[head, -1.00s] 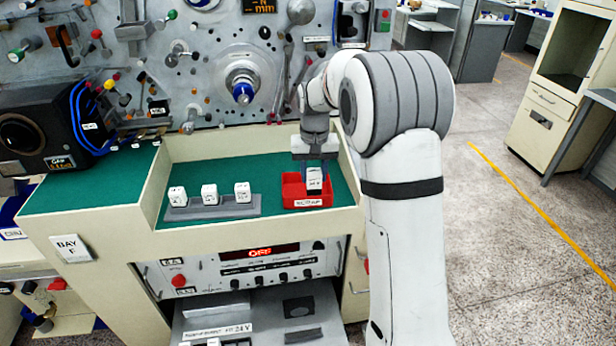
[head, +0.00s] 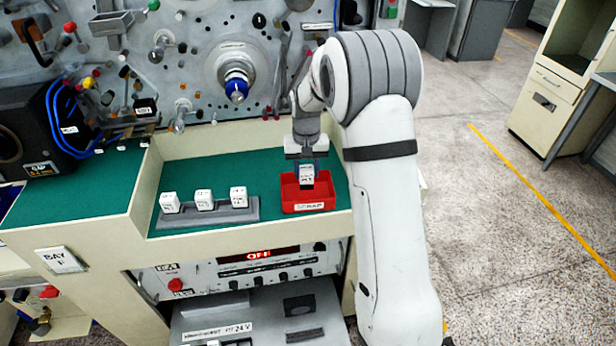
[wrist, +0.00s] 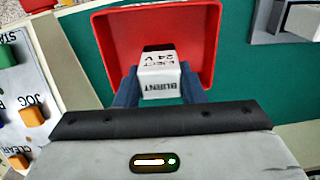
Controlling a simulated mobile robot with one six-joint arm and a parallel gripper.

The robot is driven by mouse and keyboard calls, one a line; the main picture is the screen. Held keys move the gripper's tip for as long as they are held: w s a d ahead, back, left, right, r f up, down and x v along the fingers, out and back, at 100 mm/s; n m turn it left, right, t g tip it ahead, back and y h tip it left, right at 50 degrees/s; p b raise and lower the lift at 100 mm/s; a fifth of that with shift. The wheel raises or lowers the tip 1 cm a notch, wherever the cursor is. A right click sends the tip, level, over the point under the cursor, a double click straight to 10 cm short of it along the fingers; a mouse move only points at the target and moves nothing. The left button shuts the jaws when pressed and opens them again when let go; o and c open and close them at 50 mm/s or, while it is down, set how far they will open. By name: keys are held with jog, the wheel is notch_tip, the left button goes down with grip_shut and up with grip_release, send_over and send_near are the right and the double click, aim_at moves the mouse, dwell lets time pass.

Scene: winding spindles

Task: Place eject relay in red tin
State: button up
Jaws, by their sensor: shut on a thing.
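The eject relay (head: 306,175) is a small white block with a black top. In the wrist view the relay (wrist: 160,76) shows the words "EJECT 24 V" and "BURNT". My gripper (head: 306,168) is shut on it, with a dark finger on each side. The red tin (head: 308,207) is an open tray labelled "SCRAP" on the green bench top. In the wrist view the tin (wrist: 207,45) lies behind and around the relay. The relay is over or within the tin's opening; I cannot tell whether it touches the floor.
A grey rack (head: 215,216) with several white relays stands left of the tin. A panel of knobs and levers (head: 200,60) rises behind the bench. Coloured buttons (wrist: 30,110) show at the left in the wrist view. Green bench surface (head: 255,172) is clear behind the rack.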

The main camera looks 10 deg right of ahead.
aim_at(307, 179)
notch_tip(307, 179, down, 4)
jog(key=shift+r+p, duration=0.25)
jog(key=shift+p, duration=0.15)
jog(key=shift+s, duration=0.1)
jog(key=shift+f, duration=0.1)
jog(key=o, duration=1)
notch_tip(307, 179, up, 12)
jog(key=shift+b, duration=1.05)
jog(key=s+d+r+t, duration=0.1)
jog(key=s+r, duration=0.2)
jog(key=s, duration=1.2)
jog(key=s+d+r+n+t, duration=0.1)
jog(key=s+r+t, duration=0.1)
jog(key=s, duration=1.4)
jog(key=shift+s+r+t, duration=0.3)
jog(key=shift+r, duration=0.1)
